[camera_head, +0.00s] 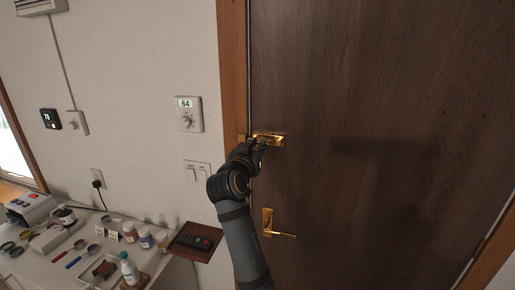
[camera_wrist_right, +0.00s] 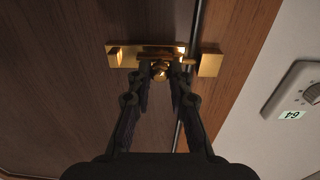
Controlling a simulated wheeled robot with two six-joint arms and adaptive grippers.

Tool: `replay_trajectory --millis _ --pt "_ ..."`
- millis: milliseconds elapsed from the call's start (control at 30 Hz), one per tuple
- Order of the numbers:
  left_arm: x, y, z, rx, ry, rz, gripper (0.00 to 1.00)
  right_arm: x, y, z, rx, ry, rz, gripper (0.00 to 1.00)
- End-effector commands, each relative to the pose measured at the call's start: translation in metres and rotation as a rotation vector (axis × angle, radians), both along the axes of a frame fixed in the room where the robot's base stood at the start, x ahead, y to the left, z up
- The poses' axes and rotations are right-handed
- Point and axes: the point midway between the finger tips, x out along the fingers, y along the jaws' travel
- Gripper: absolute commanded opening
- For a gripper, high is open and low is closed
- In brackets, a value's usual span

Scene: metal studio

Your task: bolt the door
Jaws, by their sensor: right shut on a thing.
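The dark wooden door (camera_head: 390,90) stands closed in its brown frame (camera_head: 232,60). A brass slide bolt (camera_head: 274,137) is mounted on it near the left edge. In the right wrist view the bolt's plate (camera_wrist_right: 125,56) lies on the door and its round knob (camera_wrist_right: 160,69) faces me. A brass keeper (camera_wrist_right: 209,65) sits on the frame side, across the door's gap. The rod reaches toward the keeper; I cannot tell whether it is inside. My right gripper (camera_head: 260,145) is shut on the knob, with its fingers on either side. My left gripper is not in view.
A brass lever handle (camera_head: 270,228) is on the door below the bolt. A dial panel (camera_head: 189,115) and switches (camera_head: 197,172) are on the wall to the left. A cluttered table (camera_head: 55,278) stands at lower left, with a remote (camera_head: 195,241) on a brown board.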

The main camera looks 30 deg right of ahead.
Motion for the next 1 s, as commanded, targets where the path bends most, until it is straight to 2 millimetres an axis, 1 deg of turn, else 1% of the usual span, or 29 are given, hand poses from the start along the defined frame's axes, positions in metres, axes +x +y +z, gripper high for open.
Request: replay_trajectory --millis 33,100,133,200,300,400,567,700,767,1000 --pt "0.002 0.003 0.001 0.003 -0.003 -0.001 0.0 0.004 0.003 -0.001 0.006 0.0 0.016 0.0" --pt "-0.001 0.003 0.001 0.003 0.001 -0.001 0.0 0.004 0.003 -0.001 0.006 0.0 0.015 0.0" --pt "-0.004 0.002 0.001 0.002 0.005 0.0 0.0 0.004 0.003 -0.001 0.006 0.0 0.014 0.22" --pt "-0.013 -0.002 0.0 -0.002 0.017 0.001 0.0 0.003 0.003 -0.001 0.005 0.0 0.013 0.31" --pt "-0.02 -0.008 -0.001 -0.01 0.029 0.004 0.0 0.003 0.002 -0.001 0.005 0.0 0.012 0.42" --pt "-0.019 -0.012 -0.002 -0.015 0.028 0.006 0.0 0.003 0.002 -0.001 0.004 0.0 0.011 0.42" --pt "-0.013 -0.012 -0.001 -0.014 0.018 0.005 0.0 0.003 0.002 0.0 0.004 0.0 0.01 0.42" --pt "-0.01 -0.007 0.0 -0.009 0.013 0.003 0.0 0.003 0.002 0.004 0.004 -0.003 0.01 0.42" --pt "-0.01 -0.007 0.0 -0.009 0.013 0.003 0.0 0.003 0.002 0.012 0.003 -0.005 0.01 0.42" --pt "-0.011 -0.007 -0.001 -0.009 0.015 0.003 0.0 0.003 0.002 0.065 0.004 -0.006 0.01 0.42"
